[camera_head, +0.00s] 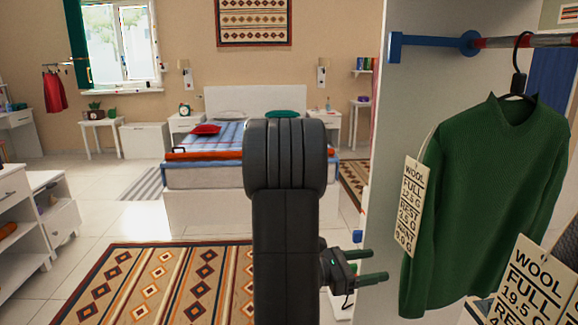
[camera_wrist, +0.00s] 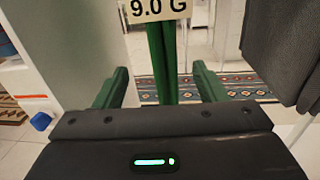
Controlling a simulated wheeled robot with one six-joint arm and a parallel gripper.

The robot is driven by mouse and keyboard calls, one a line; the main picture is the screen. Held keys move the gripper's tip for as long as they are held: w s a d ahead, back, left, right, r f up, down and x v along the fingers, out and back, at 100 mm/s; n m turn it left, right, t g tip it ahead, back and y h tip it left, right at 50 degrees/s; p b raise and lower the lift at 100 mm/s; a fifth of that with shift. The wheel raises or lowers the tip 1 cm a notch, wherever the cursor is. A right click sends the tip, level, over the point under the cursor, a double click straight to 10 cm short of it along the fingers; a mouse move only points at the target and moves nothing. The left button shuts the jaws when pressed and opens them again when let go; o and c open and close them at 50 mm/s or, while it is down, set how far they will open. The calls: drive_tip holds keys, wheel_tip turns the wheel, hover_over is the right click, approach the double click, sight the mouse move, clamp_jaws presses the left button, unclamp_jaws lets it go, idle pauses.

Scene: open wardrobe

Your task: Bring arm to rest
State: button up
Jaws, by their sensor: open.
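My gripper (camera_head: 379,265) is open, with green fingers pointing right, just left of the green sweater (camera_head: 488,190) in the head view. The sweater hangs upright from a black hanger on the wardrobe rail and carries a paper wool tag (camera_head: 408,207). In the wrist view my gripper (camera_wrist: 161,72) has its two fingers spread, and a green strip of the sweater (camera_wrist: 161,55) shows beyond and between them. I cannot tell whether they touch. My black arm stands upright in the middle of the head view.
The wardrobe's white side panel (camera_head: 385,150) stands beside the sweater. A dark grey garment (camera_wrist: 288,50) hangs close on the right in the wrist view. The rail (camera_head: 530,41) runs above. Open floor with a patterned rug (camera_head: 150,285) lies left, with a bed (camera_head: 205,178) behind.

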sight(414, 264)
drive_tip(key=d, duration=0.4)
drive_tip(key=w+d, duration=0.1)
drive_tip(key=d, duration=0.3)
drive_tip(key=w+d, duration=0.1)
drive_tip(key=d, duration=0.3)
drive_tip(key=shift+b, duration=0.35)
drive_tip(key=shift+s+a, duration=0.3)
drive_tip(key=shift+s, duration=0.25)
drive_tip(key=shift+s+a, duration=0.25)
drive_tip(key=shift+s, duration=0.25)
drive_tip(key=s+a, duration=0.2)
drive_tip(key=a, duration=0.9)
drive_tip(key=shift+a+p, duration=0.3)
drive_tip(key=shift+p, duration=0.1)
